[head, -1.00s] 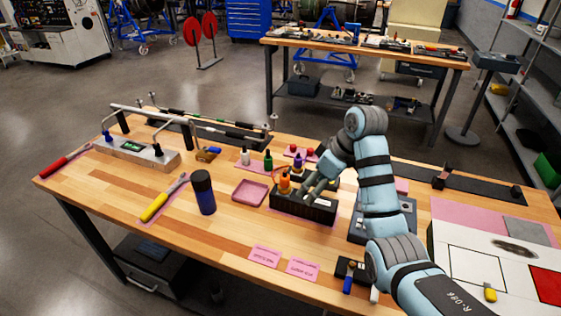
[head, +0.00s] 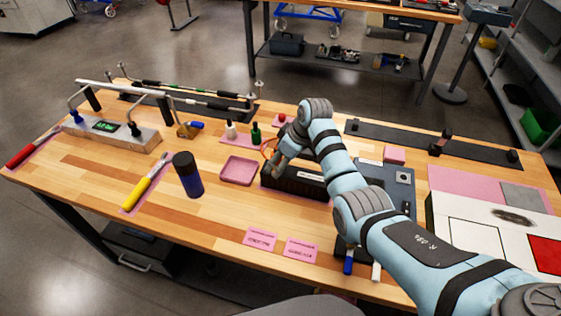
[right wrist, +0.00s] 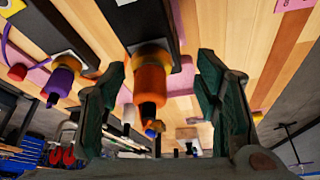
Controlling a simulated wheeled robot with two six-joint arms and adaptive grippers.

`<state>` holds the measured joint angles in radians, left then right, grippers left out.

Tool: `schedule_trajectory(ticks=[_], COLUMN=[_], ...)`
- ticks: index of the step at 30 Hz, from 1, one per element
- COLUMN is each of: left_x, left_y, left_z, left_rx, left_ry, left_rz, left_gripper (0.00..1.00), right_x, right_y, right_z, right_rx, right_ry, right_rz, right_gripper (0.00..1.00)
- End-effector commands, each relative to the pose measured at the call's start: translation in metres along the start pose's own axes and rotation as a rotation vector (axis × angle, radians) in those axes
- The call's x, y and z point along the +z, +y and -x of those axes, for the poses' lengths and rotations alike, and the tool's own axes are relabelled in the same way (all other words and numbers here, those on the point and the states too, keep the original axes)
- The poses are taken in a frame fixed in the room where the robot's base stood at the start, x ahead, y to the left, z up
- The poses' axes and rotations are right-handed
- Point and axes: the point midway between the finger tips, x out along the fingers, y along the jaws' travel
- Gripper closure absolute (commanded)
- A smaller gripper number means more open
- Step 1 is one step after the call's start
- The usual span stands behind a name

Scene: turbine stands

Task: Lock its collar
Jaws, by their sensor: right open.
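An orange collar (right wrist: 152,82) on a fitting sits between the two fingers of my right gripper (right wrist: 160,95) in the right wrist view. The fingers are spread with a visible gap on each side of it. In the head view my right gripper (head: 279,166) is at the left end of a black block (head: 300,184), and only a thin orange loop (head: 267,148) shows beside it. A purple fitting (right wrist: 62,80) stands to the left in the wrist view. My left gripper is out of view.
A pink tray (head: 239,170) lies left of the block. Pink labels (head: 260,239) lie at the front. The table between tray and labels is clear.

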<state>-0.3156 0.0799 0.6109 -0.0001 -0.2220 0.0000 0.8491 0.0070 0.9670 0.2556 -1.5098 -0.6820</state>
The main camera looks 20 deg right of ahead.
Motion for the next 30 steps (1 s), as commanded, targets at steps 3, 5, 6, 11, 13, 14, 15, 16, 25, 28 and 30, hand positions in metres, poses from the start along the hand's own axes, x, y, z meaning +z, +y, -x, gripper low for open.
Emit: schedule_trajectory(ticks=[3,5,6,11,13,14,15,16,25,28,30], left_x=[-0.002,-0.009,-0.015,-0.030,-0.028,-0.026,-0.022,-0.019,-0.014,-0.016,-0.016], left_y=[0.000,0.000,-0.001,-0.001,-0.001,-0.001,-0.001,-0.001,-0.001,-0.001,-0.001], left_z=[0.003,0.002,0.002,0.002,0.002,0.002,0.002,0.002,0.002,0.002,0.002], left_rx=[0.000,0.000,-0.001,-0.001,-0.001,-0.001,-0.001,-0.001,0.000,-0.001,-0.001], left_ry=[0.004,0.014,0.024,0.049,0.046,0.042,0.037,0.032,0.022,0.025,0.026], left_rz=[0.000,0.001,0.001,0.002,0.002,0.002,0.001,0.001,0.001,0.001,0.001], left_gripper=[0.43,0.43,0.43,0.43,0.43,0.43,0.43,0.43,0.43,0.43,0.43], right_x=[-0.001,-0.001,-0.001,0.000,0.000,0.000,0.000,0.000,0.000,0.000,0.000], right_y=[0.001,0.001,0.001,0.001,0.001,0.001,0.001,0.001,0.000,0.000,-0.001], right_z=[-0.010,-0.012,-0.013,-0.013,-0.013,-0.013,-0.013,-0.013,-0.013,-0.014,-0.014], right_rx=[-0.001,0.000,0.000,0.000,-0.001,-0.001,-0.001,-0.001,0.000,0.005,0.011], right_ry=[-0.002,-0.002,-0.001,-0.001,-0.002,-0.002,-0.002,-0.002,-0.002,-0.002,-0.002], right_rz=[0.000,0.000,0.000,0.000,-0.001,-0.001,-0.001,-0.001,-0.006,-0.019,-0.035], right_gripper=[0.43,0.43,0.43,0.43,0.53,0.57,0.64,0.69,0.92,0.92,0.92])
